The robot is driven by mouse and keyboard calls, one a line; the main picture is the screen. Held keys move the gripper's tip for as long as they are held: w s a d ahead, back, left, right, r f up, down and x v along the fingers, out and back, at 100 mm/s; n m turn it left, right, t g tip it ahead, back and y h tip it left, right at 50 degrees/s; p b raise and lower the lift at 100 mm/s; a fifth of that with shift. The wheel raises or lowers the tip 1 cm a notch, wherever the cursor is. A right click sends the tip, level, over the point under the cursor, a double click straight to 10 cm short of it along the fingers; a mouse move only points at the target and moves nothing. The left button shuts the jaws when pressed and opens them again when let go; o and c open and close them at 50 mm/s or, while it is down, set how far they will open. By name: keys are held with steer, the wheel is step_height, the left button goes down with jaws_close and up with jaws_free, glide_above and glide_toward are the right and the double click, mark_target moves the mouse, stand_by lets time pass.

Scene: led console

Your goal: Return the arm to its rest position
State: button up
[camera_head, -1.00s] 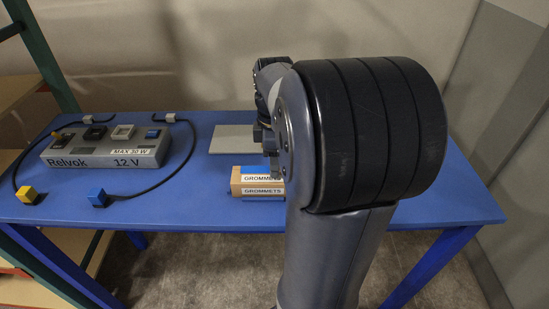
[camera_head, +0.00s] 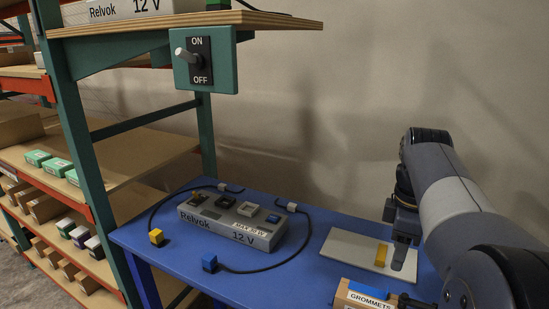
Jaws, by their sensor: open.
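My gripper (camera_head: 401,250) hangs pointing down at the right of the head view, above the light grey plate (camera_head: 345,245) on the blue table. It is open, and no object shows between its fingers; one finger is partly hidden. A yellow piece (camera_head: 381,255) shows on the plate just left of the fingers; I cannot tell whether they touch it. My arm reaches in from the right edge, bent at a dark joint above the gripper.
A grey Relvok 12 V console (camera_head: 228,228) stands on the blue table (camera_head: 290,285), with cables ending in a yellow plug (camera_head: 156,237) and a blue plug (camera_head: 209,263). A grommets box (camera_head: 362,296) sits near the gripper. An ON/OFF switch (camera_head: 201,62) hangs from the left shelving.

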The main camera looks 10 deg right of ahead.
mark_target(387, 289)
step_height(387, 289, down, 11)
steer(key=shift+r+b, duration=0.15)
steer(key=shift+b, duration=0.45)
steer(key=shift+r, duration=0.15)
